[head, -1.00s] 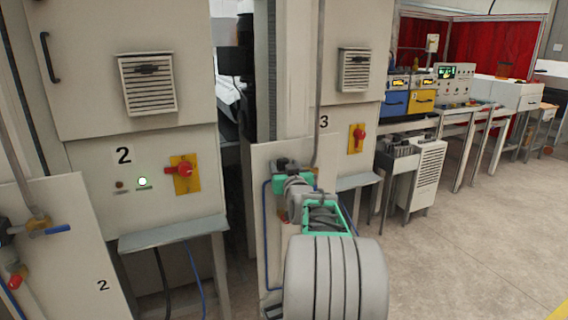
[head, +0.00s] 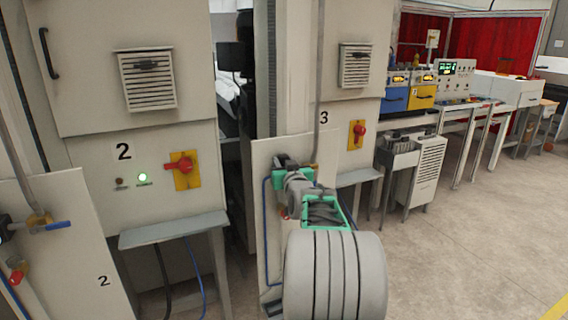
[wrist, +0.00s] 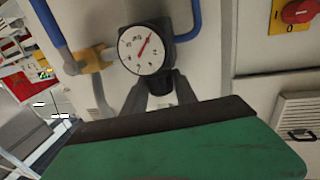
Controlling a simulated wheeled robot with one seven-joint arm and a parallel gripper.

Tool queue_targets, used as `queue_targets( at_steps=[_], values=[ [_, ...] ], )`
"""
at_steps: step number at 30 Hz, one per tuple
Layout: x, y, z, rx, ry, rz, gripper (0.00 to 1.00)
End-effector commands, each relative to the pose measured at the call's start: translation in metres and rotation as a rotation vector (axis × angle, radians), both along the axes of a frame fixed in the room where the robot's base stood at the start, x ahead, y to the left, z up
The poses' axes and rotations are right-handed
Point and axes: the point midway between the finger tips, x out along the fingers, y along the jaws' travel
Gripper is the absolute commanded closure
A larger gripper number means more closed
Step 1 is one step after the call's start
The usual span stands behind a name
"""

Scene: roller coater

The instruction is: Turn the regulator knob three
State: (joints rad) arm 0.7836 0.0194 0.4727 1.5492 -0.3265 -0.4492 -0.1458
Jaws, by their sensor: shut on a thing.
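In the wrist view, a round white pressure gauge (wrist: 146,50) with a red needle is on the regulator by panel 3. The dark regulator knob (wrist: 159,86) sits just below the gauge, between the two grey fingers of my gripper (wrist: 161,94). The fingers are shut on the knob, touching its sides and hiding part of it. In the head view my gripper (head: 284,160) reaches to the panel under the number 3, and my arm hides the knob and gauge there.
A red rotary switch (head: 358,130) is on cabinet 3. Cabinet 2 (head: 90,160) and a small grey table (head: 172,231) stand left. The floor at right is clear.

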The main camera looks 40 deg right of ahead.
Motion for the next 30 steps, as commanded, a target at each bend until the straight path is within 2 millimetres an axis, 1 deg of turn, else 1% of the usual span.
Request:
queue_targets(
  at_steps=[8, 14, 20, 30],
  values=[
    [0.0, -0.001, -0.003, 0.001, 0.0, 0.02, 1.0],
    [-0.002, -0.004, -0.006, 0.0, -0.001, 0.098, 1.0],
    [-0.002, -0.007, -0.007, -0.001, 0.0, 0.24, 1.0],
    [-0.002, -0.01, 0.001, 0.001, 0.003, 0.503, 1.0]
  ],
)
